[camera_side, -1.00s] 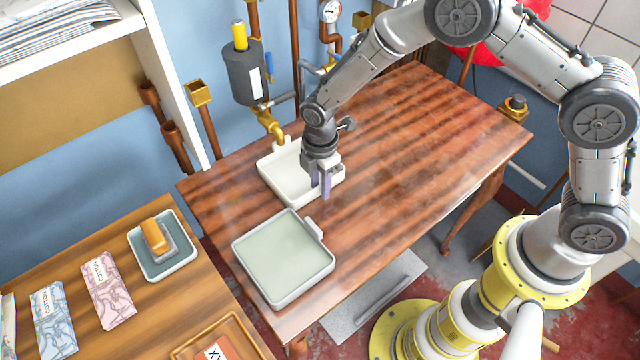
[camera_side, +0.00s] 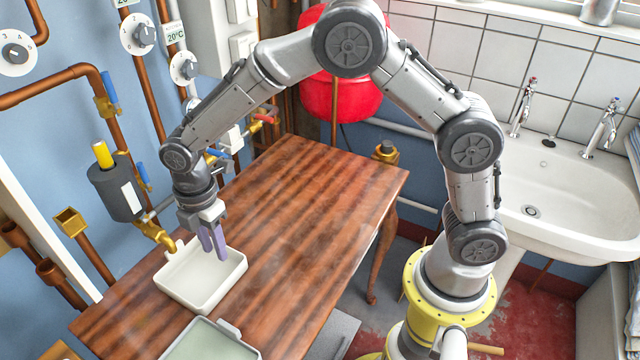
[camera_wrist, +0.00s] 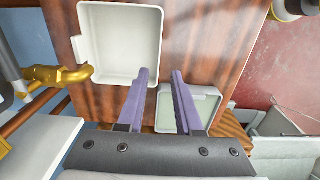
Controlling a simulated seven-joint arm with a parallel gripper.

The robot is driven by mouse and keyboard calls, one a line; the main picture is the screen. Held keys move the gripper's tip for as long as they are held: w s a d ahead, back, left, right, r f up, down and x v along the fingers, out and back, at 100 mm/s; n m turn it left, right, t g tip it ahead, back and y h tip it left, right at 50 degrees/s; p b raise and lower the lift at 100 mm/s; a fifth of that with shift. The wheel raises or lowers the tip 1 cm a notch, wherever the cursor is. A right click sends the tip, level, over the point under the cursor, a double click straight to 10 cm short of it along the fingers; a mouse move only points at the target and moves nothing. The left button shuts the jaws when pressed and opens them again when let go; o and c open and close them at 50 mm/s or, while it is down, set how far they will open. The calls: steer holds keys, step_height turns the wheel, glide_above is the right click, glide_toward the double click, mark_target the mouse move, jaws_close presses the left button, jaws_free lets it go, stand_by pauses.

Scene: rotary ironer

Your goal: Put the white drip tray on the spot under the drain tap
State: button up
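The white drip tray (camera_side: 204,294) is a square, open, empty tray lying flat on the wooden table at the wall side. It also shows in the wrist view (camera_wrist: 122,42). The brass drain tap (camera_side: 156,236) comes from the wall pipework, its spout at the tray's rim near a small tab; the wrist view shows the tap (camera_wrist: 60,75) beside the tray's edge, not over its middle. My gripper (camera_side: 215,245) points down above the tray's right part. Its purple fingers are apart with nothing between them in the wrist view (camera_wrist: 160,75).
A second tray with a grey-green inside (camera_side: 208,345) stands on the table close to the white one, partly cut off. A dark cylinder with a yellow top (camera_side: 115,185) hangs above the tap. The table's right part (camera_side: 310,190) is bare.

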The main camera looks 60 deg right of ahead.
steer(key=s+d+r+m+t, duration=0.1)
steer(key=s+d+r+m, duration=0.35)
steer(key=r, duration=0.25)
steer(key=s+d+r+m+t, duration=0.25)
steer(key=s+d+r, duration=0.2)
steer(key=r, duration=0.25)
steer(key=s+d+r+m, duration=0.1)
steer(key=s+d+m, duration=0.1)
steer(key=s, duration=0.3)
steer(key=s+d+r+m+t, duration=0.1)
steer(key=s+d+m, duration=0.2)
steer(key=s+m, duration=0.2)
steer(key=s+d+r+m+t, duration=0.1)
steer(key=s+d+m, duration=0.2)
steer(key=s, duration=0.3)
steer(key=shift+s+r+m, duration=0.15)
steer(key=shift+r+m, duration=0.2)
steer(key=shift+m, duration=0.05)
